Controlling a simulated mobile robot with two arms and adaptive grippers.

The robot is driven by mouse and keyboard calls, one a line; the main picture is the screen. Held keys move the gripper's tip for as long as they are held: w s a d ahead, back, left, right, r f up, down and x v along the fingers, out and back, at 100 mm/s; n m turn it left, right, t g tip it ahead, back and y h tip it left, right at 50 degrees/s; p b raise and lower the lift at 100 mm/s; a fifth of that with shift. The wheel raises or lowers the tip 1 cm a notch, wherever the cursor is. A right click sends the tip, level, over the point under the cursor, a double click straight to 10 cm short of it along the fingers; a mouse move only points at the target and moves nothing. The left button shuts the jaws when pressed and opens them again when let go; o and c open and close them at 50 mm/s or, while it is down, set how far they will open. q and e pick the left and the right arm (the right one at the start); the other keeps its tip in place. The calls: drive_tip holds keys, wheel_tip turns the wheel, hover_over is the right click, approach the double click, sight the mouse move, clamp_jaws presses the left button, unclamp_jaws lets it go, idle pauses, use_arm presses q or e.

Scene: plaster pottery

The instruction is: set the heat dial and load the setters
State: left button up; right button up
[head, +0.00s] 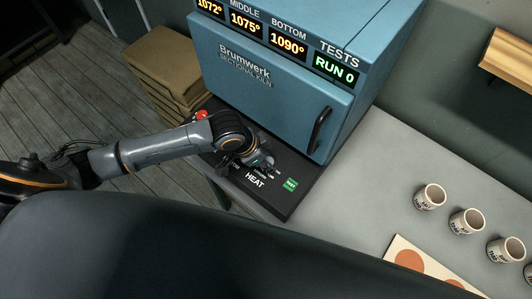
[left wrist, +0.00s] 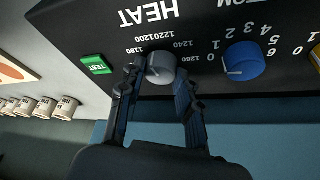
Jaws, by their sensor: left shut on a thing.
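My left gripper (head: 264,162) reaches down to the black control panel (head: 302,190) in front of the blue kiln (head: 270,85). The dial's pointer setting is unclear. A green TEST button (left wrist: 96,65) lies beside it; it also shows in the head view (head: 291,184). Several pale labelled cups (head: 430,197) stand on the grey table. A cream board with brown discs (head: 398,248) lies near them. My right gripper is out of view.
The kiln door is closed, with a black handle (head: 320,130). Its display reads RUN 0 (head: 333,69). A blue dial (left wrist: 243,62) sits beside the heat dial. A red button (head: 201,115) is at the panel's left end.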

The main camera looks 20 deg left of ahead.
use_arm(q)
drive_tip(key=shift+s+n, duration=0.1)
drive_tip(key=shift+n, duration=0.2)
drive_tip(key=shift+f, duration=0.1)
drive_tip(key=o, duration=1.2)
drive_tip(key=shift+c, duration=0.2)
drive_tip(key=v, duration=1.2)
drive_tip(key=shift+d, duration=0.25)
